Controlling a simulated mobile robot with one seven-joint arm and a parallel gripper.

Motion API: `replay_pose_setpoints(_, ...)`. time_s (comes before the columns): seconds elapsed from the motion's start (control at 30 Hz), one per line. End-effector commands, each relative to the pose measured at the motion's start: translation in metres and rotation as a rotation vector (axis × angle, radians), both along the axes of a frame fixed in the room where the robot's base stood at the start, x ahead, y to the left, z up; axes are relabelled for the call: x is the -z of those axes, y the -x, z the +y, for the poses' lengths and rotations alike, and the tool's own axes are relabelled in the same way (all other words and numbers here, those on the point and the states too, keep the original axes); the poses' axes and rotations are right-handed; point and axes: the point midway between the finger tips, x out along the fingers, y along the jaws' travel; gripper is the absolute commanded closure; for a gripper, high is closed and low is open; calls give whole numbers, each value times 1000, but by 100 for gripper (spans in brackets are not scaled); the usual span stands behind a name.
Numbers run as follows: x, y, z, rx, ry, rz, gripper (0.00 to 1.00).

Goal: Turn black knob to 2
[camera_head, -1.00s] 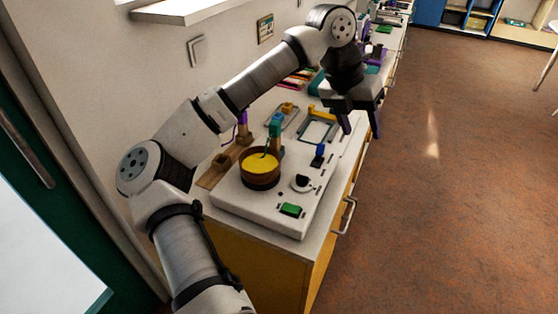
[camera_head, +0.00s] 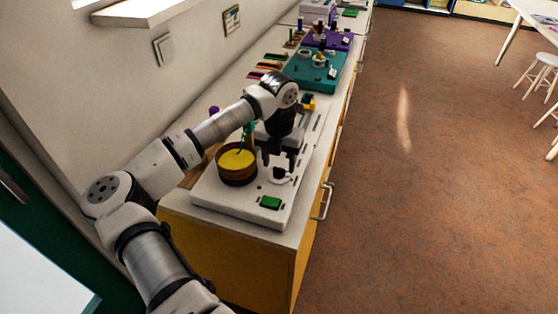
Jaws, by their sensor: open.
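The black knob (camera_head: 279,173) sits on a small white dial on the white board (camera_head: 213,196). It is small, and I cannot read its marks or its setting. My gripper (camera_head: 278,163) points down at the knob, with its two dark fingers apart and nothing seen between them. The fingertips appear just above or beside the knob. I cannot tell whether they touch it.
A brown round pot with yellow contents (camera_head: 237,167) stands left of the knob. Teal (camera_head: 305,74) and purple boards stand farther back on the counter. Open floor lies to the right.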

Motion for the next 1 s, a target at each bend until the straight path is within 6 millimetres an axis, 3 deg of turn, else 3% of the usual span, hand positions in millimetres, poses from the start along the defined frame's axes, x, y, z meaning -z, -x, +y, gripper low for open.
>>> replay_pose_setpoints(0.2,15,0,0,1,0,0,47)
replay_pose_setpoints(0.47,17,0,0,1,0,0,47)
replay_pose_setpoints(0.8,16,0,0,1,0,0,90)
replay_pose_setpoints(1.0,17,0,0,11,-1,0,92)
